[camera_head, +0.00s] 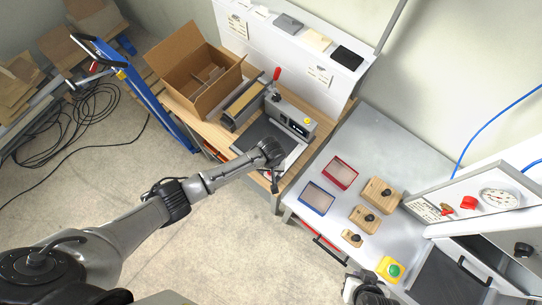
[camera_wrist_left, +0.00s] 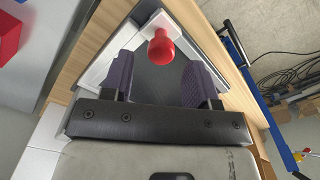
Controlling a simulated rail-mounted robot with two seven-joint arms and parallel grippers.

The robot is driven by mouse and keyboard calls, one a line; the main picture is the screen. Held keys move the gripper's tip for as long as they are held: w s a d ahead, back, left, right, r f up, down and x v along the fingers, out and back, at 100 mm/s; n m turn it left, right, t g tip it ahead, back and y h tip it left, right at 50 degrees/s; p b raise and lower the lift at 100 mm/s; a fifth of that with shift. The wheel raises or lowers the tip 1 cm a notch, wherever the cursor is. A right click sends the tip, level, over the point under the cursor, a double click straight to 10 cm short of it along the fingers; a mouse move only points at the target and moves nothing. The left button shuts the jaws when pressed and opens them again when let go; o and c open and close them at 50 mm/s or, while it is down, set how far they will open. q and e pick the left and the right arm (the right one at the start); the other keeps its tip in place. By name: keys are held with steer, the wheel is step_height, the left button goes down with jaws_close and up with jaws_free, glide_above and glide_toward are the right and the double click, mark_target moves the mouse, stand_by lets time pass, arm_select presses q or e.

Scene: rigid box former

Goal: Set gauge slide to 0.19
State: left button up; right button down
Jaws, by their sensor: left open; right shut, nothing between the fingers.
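The gauge slide shows in the left wrist view as a red round knob (camera_wrist_left: 160,48) on a white block (camera_wrist_left: 151,25). My left gripper (camera_wrist_left: 159,80) is open, with one dark finger on each side of the view and the knob between and just beyond them; I cannot tell whether they touch it. In the head view my left gripper (camera_head: 274,182) is over the front edge of the wooden bench, largely hiding the knob. My right gripper (camera_head: 368,291) is shut and empty at the bottom edge, by the grey table.
The wooden bench (camera_head: 184,113) carries an open cardboard box (camera_head: 196,100) and a grey machine with a red-handled lever (camera_head: 275,75). The grey table (camera_head: 331,238) holds a red tray (camera_head: 340,172), a blue tray (camera_head: 317,198), wooden knobbed blocks (camera_head: 363,219) and a green button (camera_head: 393,270).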

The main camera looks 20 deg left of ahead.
arm_select(q)
step_height(320, 180, up, 10)
stand_by(0.4)
stand_by(0.6)
